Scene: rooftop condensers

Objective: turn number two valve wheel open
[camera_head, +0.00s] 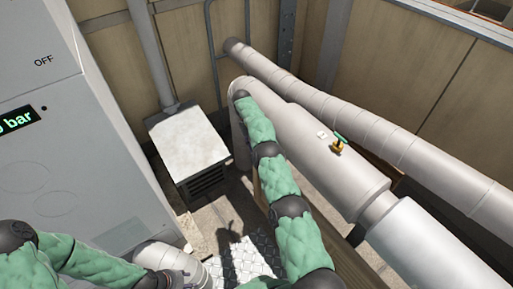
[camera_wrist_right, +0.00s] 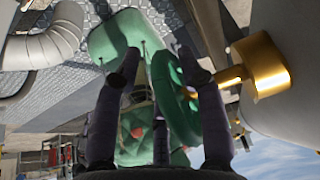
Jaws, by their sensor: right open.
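In the right wrist view, a green valve wheel (camera_wrist_right: 172,88) sits on a gold stem and valve body (camera_wrist_right: 264,72). My right gripper (camera_wrist_right: 160,62) is open, with its dark fingers on either side of the wheel. I cannot tell whether they touch it.
The thick grey pipe (camera_head: 330,158) runs diagonally, with a thinner pipe (camera_head: 370,128) behind it. A small white tag (camera_head: 321,134) lies beside the gold valve. A grey cabinet (camera_head: 75,150) marked OFF fills the left. A pale box (camera_head: 188,147) stands between cabinet and pipe.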

